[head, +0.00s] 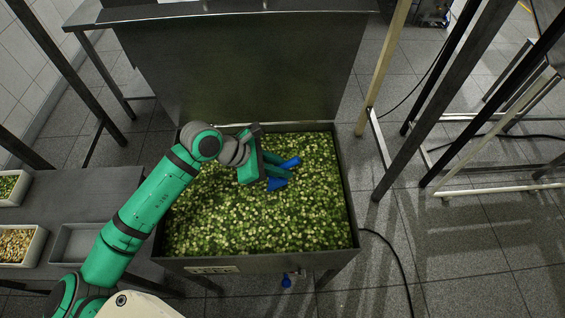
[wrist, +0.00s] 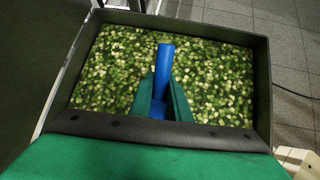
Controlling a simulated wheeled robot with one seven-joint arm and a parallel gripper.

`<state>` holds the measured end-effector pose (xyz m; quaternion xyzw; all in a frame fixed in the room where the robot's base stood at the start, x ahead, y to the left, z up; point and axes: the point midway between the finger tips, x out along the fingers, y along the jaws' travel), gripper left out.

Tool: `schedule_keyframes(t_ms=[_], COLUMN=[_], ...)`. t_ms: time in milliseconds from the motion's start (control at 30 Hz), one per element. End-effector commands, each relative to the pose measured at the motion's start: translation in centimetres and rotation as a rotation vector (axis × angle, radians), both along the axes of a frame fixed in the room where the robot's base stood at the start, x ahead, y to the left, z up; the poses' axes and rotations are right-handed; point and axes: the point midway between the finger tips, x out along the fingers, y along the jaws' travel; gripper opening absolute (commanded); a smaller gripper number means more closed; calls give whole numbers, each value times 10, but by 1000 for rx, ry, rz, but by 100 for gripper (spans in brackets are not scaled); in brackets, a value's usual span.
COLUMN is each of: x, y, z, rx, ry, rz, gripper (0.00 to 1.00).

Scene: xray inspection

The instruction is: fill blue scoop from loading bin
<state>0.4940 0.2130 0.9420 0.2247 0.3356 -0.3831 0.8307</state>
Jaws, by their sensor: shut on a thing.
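The loading bin (head: 350,215) is a dark metal bin filled with small green and pale pieces. The blue scoop (head: 277,184) is over the bin's contents, right of the bin's middle. My gripper (head: 275,170) is shut on the blue scoop. In the wrist view the green fingers of my gripper (wrist: 160,105) close on both sides of the blue scoop (wrist: 165,62), which points away over the contents of the loading bin (wrist: 262,75). I cannot tell whether the scoop touches the pieces or holds any of them.
A grey table (head: 95,195) at the left holds white trays of pieces (head: 36,246) and an empty grey tray (head: 75,243). A tall metal panel (head: 240,70) stands behind the bin. Dark frame posts (head: 440,95) stand at the right, with open tiled floor (head: 470,240) there.

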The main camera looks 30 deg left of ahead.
Motion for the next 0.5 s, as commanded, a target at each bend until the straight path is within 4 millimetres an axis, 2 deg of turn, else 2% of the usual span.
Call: schedule_keyframes(t_ms=[500], x=[-1], y=[2], z=[-6], rx=[0], ry=[1], rz=[4], gripper=[0])
